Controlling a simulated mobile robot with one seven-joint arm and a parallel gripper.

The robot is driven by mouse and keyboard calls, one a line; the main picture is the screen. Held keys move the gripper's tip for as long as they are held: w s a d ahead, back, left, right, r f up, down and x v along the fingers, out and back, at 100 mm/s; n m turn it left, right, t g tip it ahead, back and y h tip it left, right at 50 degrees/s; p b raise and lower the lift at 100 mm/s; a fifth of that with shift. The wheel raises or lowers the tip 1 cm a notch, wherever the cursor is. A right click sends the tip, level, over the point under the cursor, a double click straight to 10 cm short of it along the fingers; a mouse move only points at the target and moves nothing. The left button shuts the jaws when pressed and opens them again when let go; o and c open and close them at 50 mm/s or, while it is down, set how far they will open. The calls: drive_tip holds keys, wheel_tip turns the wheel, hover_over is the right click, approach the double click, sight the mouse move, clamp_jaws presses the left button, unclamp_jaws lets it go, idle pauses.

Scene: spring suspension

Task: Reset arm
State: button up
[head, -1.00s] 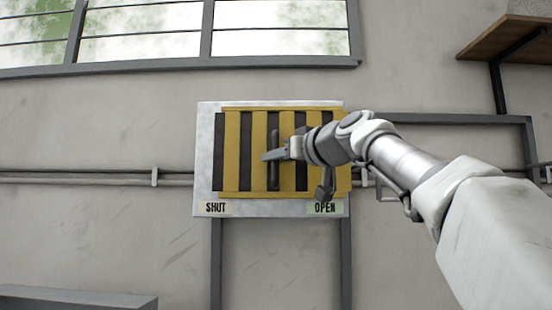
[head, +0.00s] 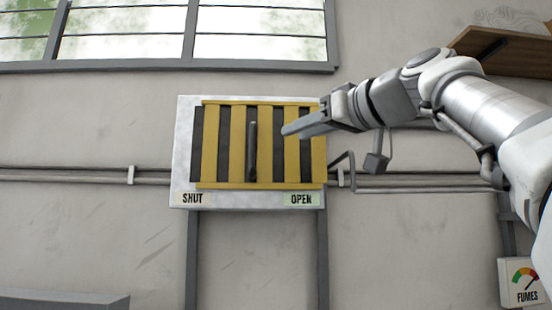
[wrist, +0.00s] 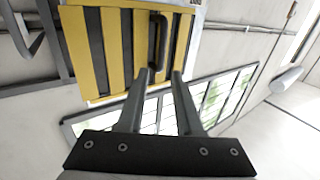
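My gripper (head: 290,130) is in front of the right part of a yellow-and-black striped panel (head: 209,145). It is apart from the panel's dark vertical handle (head: 252,150), which stands near the middle of the stripes. In the wrist view my gripper (wrist: 163,73) shows two separated fingers with nothing between them. The handle also shows in the wrist view (wrist: 160,40), just beyond the fingertips. My arm reaches in from the right side of the head view.
The panel's board carries a SHUT label (head: 192,198) at left and an OPEN label (head: 302,199) at right. A window (head: 260,40) is above, a wooden shelf (head: 510,52) at upper right, a FUMES gauge (head: 525,282) at lower right. Pipes (head: 80,174) run along the wall.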

drive_tip(key=shift+v, duration=1.05)
